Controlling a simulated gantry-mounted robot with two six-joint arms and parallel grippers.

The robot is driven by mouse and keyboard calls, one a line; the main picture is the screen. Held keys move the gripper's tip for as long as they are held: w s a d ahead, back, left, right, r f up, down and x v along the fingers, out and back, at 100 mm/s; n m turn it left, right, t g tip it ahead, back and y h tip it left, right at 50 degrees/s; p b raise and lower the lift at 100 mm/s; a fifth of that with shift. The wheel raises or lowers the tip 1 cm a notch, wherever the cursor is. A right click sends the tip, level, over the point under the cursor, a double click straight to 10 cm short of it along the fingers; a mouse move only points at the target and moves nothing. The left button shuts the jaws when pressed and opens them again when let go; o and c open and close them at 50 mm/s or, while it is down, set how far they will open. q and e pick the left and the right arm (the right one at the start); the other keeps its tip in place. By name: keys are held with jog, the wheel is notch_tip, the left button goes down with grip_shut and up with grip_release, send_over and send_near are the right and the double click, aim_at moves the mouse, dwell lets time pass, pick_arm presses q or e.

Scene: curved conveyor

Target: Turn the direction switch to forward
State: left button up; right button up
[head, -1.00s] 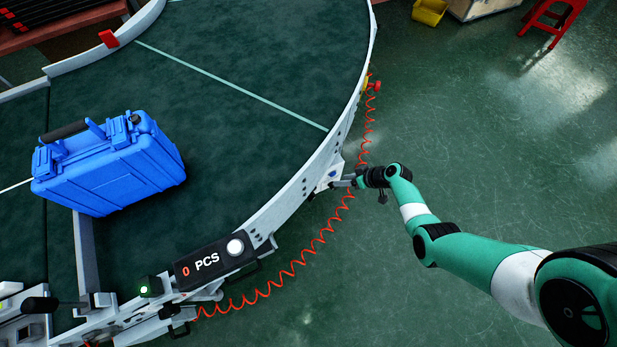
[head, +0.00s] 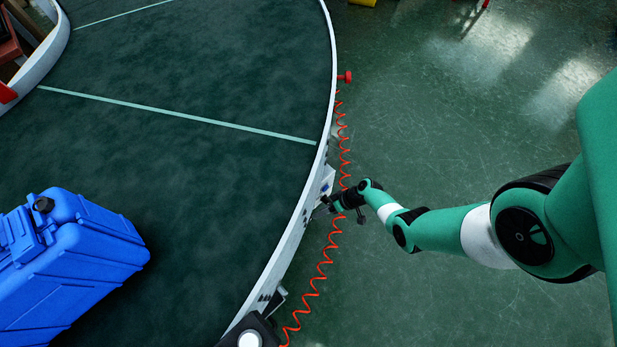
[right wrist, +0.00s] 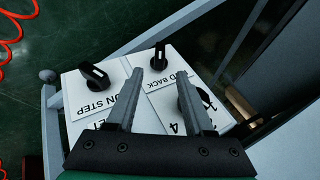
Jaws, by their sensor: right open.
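In the right wrist view, a white control panel (right wrist: 80,105) carries black rotary knobs. The direction switch (right wrist: 159,55) is a black knob at the panel's upper edge, beside lettering ending in "D BACK". My right gripper (right wrist: 163,76) is open, its two fingers apart over the panel, with the direction switch just beyond the fingertips and nothing held. In the head view, my right gripper (head: 327,204) is at the outer side of the conveyor, where the panel is small and its knobs cannot be made out. My left gripper is out of view.
Another knob (right wrist: 95,75) sits left of the fingers, by "ON STEP". A third knob (right wrist: 191,101) is partly hidden by the right finger.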

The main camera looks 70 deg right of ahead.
aim_at(311, 218)
jog(key=b+x, duration=0.6)
jog(key=x, duration=0.1)
jog(key=shift+a+f, duration=0.15)
jog(key=shift+f, duration=0.25)
jog(key=shift+w+f, duration=0.15)
jog(key=shift+w, duration=0.1)
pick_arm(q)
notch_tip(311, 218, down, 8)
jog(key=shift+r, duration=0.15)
pick_arm(e)
jog(key=shift+a, duration=0.1)
grip_shut()
